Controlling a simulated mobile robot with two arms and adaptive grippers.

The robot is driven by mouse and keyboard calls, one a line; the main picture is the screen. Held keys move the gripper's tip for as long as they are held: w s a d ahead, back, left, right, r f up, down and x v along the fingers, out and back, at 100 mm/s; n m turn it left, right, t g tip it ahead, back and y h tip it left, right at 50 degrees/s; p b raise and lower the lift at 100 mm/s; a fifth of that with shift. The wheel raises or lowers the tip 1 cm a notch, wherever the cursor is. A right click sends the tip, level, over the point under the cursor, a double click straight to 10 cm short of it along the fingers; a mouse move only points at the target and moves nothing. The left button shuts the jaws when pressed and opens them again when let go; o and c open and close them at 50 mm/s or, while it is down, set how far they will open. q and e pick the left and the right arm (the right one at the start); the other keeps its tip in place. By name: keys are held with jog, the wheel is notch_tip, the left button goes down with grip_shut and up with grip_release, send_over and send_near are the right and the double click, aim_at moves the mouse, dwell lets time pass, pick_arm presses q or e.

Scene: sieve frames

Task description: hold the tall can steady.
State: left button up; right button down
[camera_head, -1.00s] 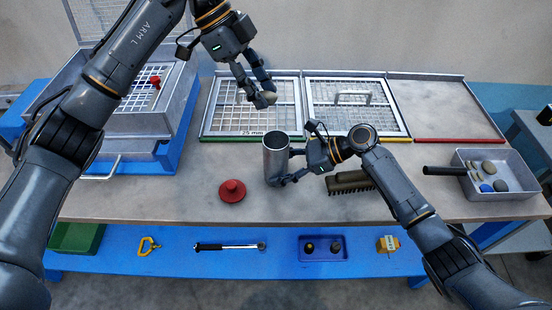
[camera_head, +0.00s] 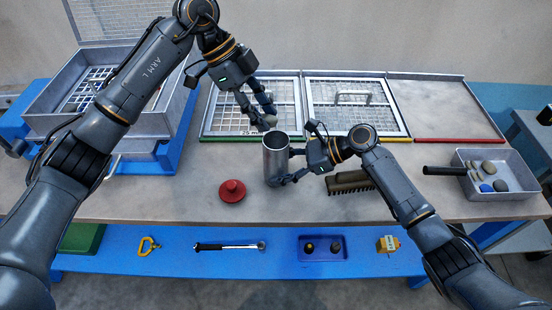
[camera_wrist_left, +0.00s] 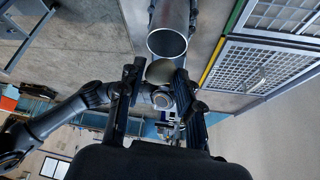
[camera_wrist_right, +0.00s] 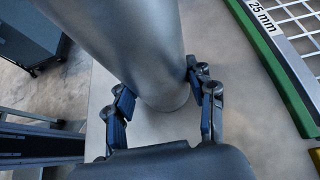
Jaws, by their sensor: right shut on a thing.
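The tall can (camera_head: 276,166) is a grey metal cylinder standing upright on the bench with its open mouth up. It fills the upper middle of the right wrist view (camera_wrist_right: 135,45). My right gripper (camera_head: 287,167) is shut on the can from the right, with its fingers around the lower side. My left gripper (camera_head: 265,113) is shut on a tan stone (camera_head: 270,120), close above and behind the can's mouth. In the left wrist view the stone (camera_wrist_left: 160,71) sits between the fingertips, just beside the can's rim (camera_wrist_left: 167,43). The can's inside bottom is hidden.
A red knobbed lid (camera_head: 232,191) lies left of the can. A brush (camera_head: 350,182) lies to the right, behind my right arm. Mesh sieve frames (camera_head: 355,105) lie along the back. A grey tray (camera_head: 500,194) with several stones is at far right.

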pick_arm(q)
jog(key=o, duration=0.4)
jog(key=shift+o, duration=0.2)
jog(key=v, duration=1.2)
